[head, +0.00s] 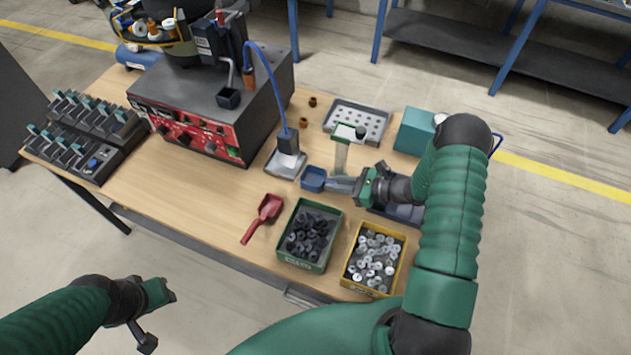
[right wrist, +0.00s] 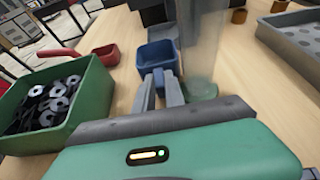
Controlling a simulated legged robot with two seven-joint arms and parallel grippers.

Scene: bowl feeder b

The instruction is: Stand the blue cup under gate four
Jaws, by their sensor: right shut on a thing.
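The blue cup (head: 314,179) is a small square open-topped cup near the table's middle, beside the clear tube stand. My right gripper (head: 338,184) reaches it from the right and is shut on its near side. In the right wrist view the fingers (right wrist: 160,88) meet the blue cup (right wrist: 157,56), which looks upright and empty; whether it touches the table is unclear. A rack with several teal-tipped levers (head: 85,130) stands at the far left; no gate number is readable. My left gripper (head: 165,296) hangs off the table at lower left, its jaws unclear.
A green bin (head: 310,235), yellow bin (head: 373,258) and red scoop (head: 264,217) lie in front. A clear tube (right wrist: 203,45) stands close right of the cup.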

